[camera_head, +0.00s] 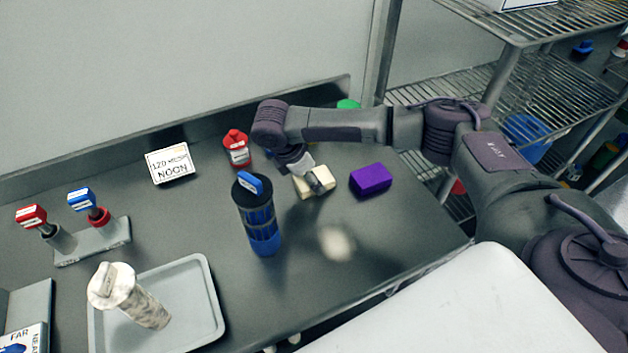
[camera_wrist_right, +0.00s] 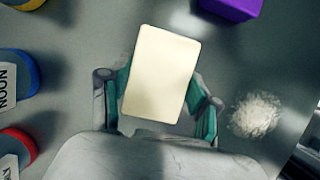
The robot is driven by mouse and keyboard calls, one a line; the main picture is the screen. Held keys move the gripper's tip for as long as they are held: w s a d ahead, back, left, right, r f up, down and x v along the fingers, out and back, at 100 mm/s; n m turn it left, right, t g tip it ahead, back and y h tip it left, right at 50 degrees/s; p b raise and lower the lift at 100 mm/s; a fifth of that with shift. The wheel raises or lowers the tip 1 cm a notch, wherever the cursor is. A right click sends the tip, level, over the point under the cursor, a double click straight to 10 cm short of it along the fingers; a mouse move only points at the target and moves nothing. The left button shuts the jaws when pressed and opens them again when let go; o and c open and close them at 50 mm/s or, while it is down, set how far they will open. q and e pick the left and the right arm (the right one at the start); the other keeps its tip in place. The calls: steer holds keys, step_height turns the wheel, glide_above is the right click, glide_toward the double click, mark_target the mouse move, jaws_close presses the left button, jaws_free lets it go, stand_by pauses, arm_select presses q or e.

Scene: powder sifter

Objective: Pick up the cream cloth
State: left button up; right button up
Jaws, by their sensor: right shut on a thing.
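The cream cloth (camera_head: 302,184) is a small pale block on the grey bench, beside a purple block. My right gripper (camera_head: 314,178) reaches down over it from the right arm and partly hides it. In the right wrist view the cream cloth (camera_wrist_right: 164,72) lies between the two teal-lined fingers of my right gripper (camera_wrist_right: 162,100), which is shut on it. I cannot tell whether the cloth is clear of the bench. My left gripper is in neither view.
A purple block (camera_head: 371,179) lies just right of the cloth. A blue-and-black sifter (camera_head: 259,220) stands to its left, with a red container (camera_head: 236,149) behind. A pale powder patch (camera_head: 336,243) lies in front. A grey tray (camera_head: 205,300) holds a whitish, speckled cylinder (camera_head: 130,297).

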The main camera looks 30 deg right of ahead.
mark_target(321, 176)
steer(key=shift+r, duration=0.1)
steer(key=shift+c, duration=0.3)
steer(key=shift+r, duration=0.25)
steer(key=r, duration=0.1)
steer(key=r+b, duration=0.1)
steer(key=r, duration=0.1)
steer(key=shift+d+r, duration=0.2)
steer(key=shift+r, duration=0.1)
steer(key=s+d+r+b, duration=0.1)
steer(key=s+d+r, duration=0.5)
steer(key=d, duration=0.3)
steer(key=shift+s+r, duration=0.35)
steer(key=shift+s, duration=0.1)
